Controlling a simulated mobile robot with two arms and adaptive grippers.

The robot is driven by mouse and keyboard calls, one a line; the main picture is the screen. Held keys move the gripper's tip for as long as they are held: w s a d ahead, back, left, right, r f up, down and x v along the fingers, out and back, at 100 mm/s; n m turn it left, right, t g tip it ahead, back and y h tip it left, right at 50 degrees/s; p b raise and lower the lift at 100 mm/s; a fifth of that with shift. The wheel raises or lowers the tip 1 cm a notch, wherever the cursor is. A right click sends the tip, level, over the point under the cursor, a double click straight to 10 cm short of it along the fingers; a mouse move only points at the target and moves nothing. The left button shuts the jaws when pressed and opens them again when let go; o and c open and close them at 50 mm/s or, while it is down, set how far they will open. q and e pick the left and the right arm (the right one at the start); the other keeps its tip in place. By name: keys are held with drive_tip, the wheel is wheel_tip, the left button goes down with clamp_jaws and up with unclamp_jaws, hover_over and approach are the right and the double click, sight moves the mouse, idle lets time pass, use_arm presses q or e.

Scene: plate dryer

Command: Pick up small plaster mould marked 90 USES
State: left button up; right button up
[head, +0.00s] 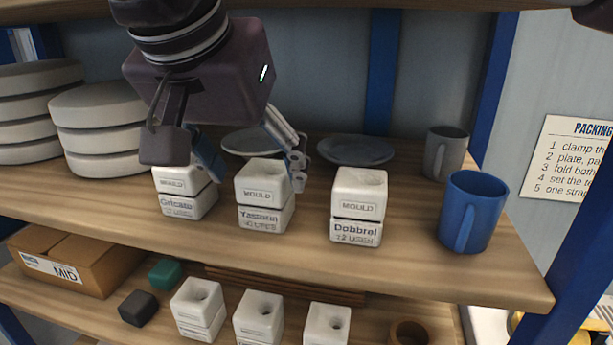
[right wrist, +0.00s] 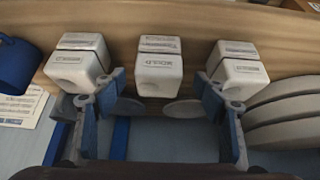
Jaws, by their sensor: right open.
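Three white plaster moulds stand in a row on the upper shelf. The left mould (head: 184,190) has a blurred number. The middle mould (head: 264,191) has a label that seems to end in "0 USES", its first digit unclear. The right mould (head: 358,205) reads "Dobbrel" and seems to say 12 USES. My right gripper (head: 248,158) is open and empty behind and above the middle mould. In the right wrist view the middle mould (right wrist: 159,72) lies between its spread fingers (right wrist: 160,108), beyond their tips.
A blue mug (head: 473,212) and a grey mug (head: 445,153) stand right of the moulds. Stacked grey discs (head: 100,135) are at left, flat plates (head: 355,151) behind. The lower shelf holds more moulds (head: 258,318) and a cardboard box (head: 75,258).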

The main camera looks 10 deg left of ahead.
drive_tip(key=shift+p+x, duration=0.7)
drive_tip(key=shift+x, duration=0.4)
drive_tip(key=x, duration=0.3)
drive_tip(key=shift+w+d+p, duration=0.15)
drive_tip(key=shift+p, duration=0.15)
drive_tip(key=shift+c, duration=0.4)
drive_tip(key=c, duration=1.4)
use_arm(q)
drive_tip(key=shift+w+r, duration=0.9)
drive_tip(key=shift+r, duration=0.2)
use_arm(e)
drive_tip(key=shift+c, duration=0.2)
